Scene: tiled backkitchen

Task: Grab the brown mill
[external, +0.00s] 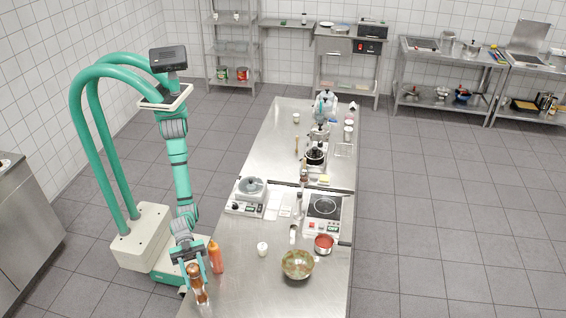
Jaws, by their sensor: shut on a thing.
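The brown mill (197,287) is at the near left end of the long steel counter, at the lower edge of the external view. My gripper (194,271) reaches down from my arm and is shut on the upper part of the mill. The mill looks upright. Its base is near the counter's left edge, and I cannot tell whether it touches the surface or is slightly lifted. The fingers hide part of its top.
An orange-red bottle (216,257) stands just right of my gripper. A small white container (262,248), a patterned bowl (298,264) and a red pot (324,244) are further right. A scale (248,196) and a hot plate (323,211) sit beyond. Bare counter (245,292) lies right of the mill.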

